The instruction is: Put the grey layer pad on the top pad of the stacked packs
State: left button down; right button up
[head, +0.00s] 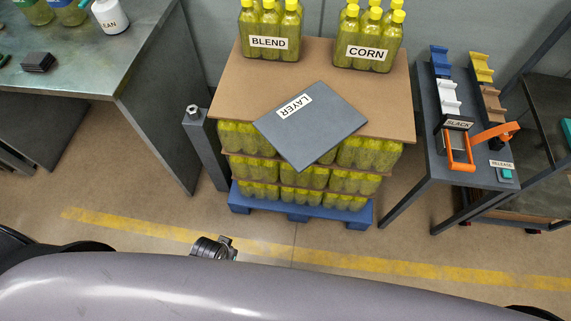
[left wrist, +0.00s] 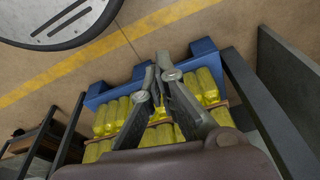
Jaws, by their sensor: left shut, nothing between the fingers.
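The grey layer pad (head: 318,130), marked LAYER, lies turned at an angle on the brown top pad (head: 228,95) of the stacked packs in the head view. Its near corner sticks out past the front edge of the top pad. The stacked packs (head: 358,155) are layers of yellow bottles with brown pads between them. My left gripper (left wrist: 158,66) is shut and empty in the left wrist view, in front of the stack's lower bottles and pallet. My right gripper is not in view.
The BLEND pack (head: 270,42) and CORN pack (head: 367,53) stand at the back of the top pad. A blue pallet (head: 300,211) is under the stack. A grey post (head: 205,150) and workbench (head: 110,80) are left; a side table (head: 440,165) with an orange handle is right.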

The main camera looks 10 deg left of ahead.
pick_arm(q)
jog(key=w+d+r+h+p, duration=0.1)
jog(key=w+d+r+p, duration=0.15)
jog(key=r, duration=0.75)
jog(key=w+d+r+t+p, duration=0.1)
jog(key=w+d+r+p, duration=0.15)
jog(key=r, duration=0.65)
jog(key=w+d+r+h+p, duration=0.1)
jog(key=w+d+r, duration=0.15)
jog(key=r, duration=0.75)
jog(key=w+d+r+g+p, duration=0.15)
jog(key=w+d+r, duration=0.25)
jog(key=d+r, duration=0.55)
jog(key=w+f+n+g+y+p, duration=0.1)
jog(key=w+f, duration=0.5)
jog(key=f, duration=0.6)
jog(key=shift+a+f+n+g+y, duration=0.35)
jog(key=shift+a+n+y, duration=0.05)
jog(key=shift+n+y, duration=0.2)
jog(key=shift+w, duration=0.1)
